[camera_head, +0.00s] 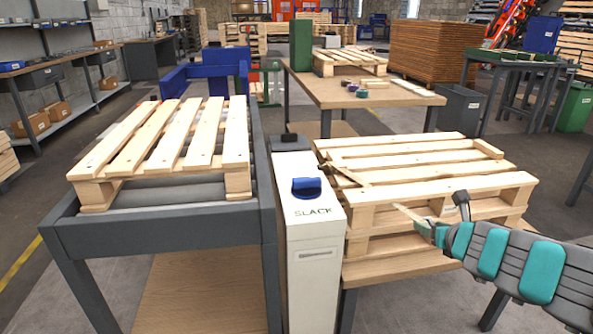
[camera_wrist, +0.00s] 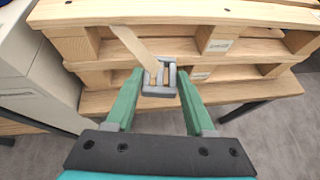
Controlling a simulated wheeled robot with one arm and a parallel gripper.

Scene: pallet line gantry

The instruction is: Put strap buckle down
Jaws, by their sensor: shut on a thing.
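The strap buckle (camera_wrist: 146,90), a small grey metal frame, sits between the green fingers of my gripper (camera_wrist: 160,80) in the wrist view. My gripper is shut on it, in front of the side of the stacked pallets. A pale strap (camera_wrist: 131,43) runs from the buckle up and left over the pallet edge. In the head view my gripper (camera_head: 429,232) is at the near right side of the stack, and the strap end (camera_head: 408,213) shows beside it. The buckle is too small to make out there.
Stacked pallets (camera_head: 447,190) rest on a wooden-topped stand (camera_head: 385,265). A white post marked SLACK with a blue knob (camera_head: 307,188) stands left of it. Further left, a pallet (camera_head: 160,140) lies on a roller conveyor (camera_head: 165,231). A wooden table (camera_head: 345,94) stands behind.

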